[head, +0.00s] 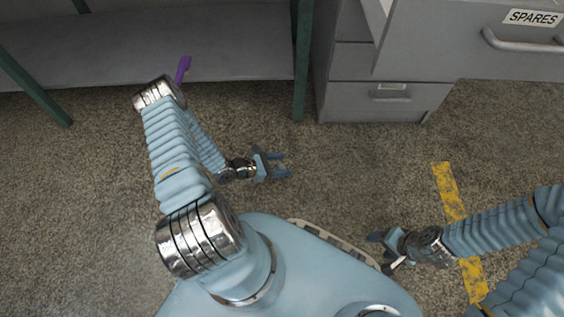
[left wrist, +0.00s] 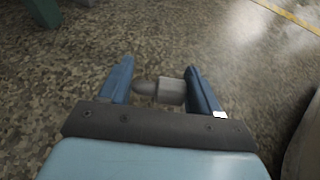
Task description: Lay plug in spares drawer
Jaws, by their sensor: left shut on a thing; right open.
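My left gripper (head: 285,165) is held low over the floor, left of the drawer cabinet. In the left wrist view it (left wrist: 160,85) is shut on a grey plug (left wrist: 171,91), which lies crosswise between the blue fingers, its rounded narrower end to the left. In the head view I cannot make out the plug. The spares drawer (head: 460,45), with a "SPARES" label and a bar handle, is at the upper right and appears pulled out; only a sliver of its inside shows. My right gripper (head: 376,252) is open and empty, beside my base.
The grey cabinet (head: 345,75) has lower drawers that look closed. A grey bench (head: 240,60) with green legs stands at the upper left; a purple object (head: 183,68) shows near its front edge. Yellow tape (head: 447,188) marks the floor. The floor before the cabinet is clear.

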